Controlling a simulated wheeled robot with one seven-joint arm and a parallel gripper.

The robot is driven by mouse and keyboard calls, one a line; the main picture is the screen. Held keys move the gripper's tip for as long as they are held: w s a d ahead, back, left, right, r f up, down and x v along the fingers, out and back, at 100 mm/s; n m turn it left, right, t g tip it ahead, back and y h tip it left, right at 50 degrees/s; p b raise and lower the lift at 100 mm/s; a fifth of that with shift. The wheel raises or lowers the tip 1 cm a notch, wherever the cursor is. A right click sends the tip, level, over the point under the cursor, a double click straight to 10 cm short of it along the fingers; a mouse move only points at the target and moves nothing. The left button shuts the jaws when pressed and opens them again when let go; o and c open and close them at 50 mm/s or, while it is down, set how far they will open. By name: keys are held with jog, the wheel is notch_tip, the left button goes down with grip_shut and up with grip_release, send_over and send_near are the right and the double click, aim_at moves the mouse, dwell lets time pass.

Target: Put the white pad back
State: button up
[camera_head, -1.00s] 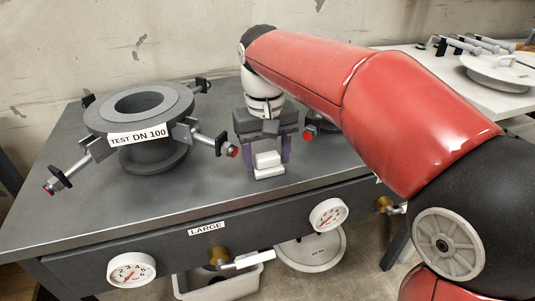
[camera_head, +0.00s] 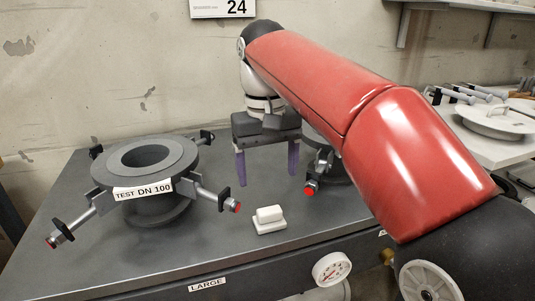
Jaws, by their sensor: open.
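The white pad (camera_head: 269,219) is a small block with a raised grip on top. It lies on the dark grey bench top (camera_head: 120,247), near the front edge. My gripper (camera_head: 267,178) is above and behind the pad in the picture, with its two purple fingers pointing down. The fingers are apart with nothing between them, and the pad is clear of them. The large test flange (camera_head: 150,187), labelled "TEST DN 100", stands to the left with clamp arms sticking out.
A second fixture with a red-tipped clamp (camera_head: 312,187) is partly hidden behind my arm, right of the gripper. A gauge (camera_head: 332,268) is on the bench front. A white side table (camera_head: 491,148) at right carries a round lid (camera_head: 496,121) and several tools.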

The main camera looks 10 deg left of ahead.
jog(key=s+d+f+m+t, duration=0.1)
jog(key=s+d+m, duration=0.1)
jog(key=d, duration=0.6)
jog(key=s+d+f+m+t, duration=0.1)
jog(key=s+d+t, duration=0.15)
jog(key=d, duration=0.45)
jog(key=s+d+f+m+t, duration=0.2)
jog(key=s+d+f+m, duration=0.1)
jog(key=s+d+f, duration=0.7)
notch_tip(320, 180, down, 3)
jog(key=shift+s+d+f, duration=0.2)
jog(key=shift+d, duration=0.5)
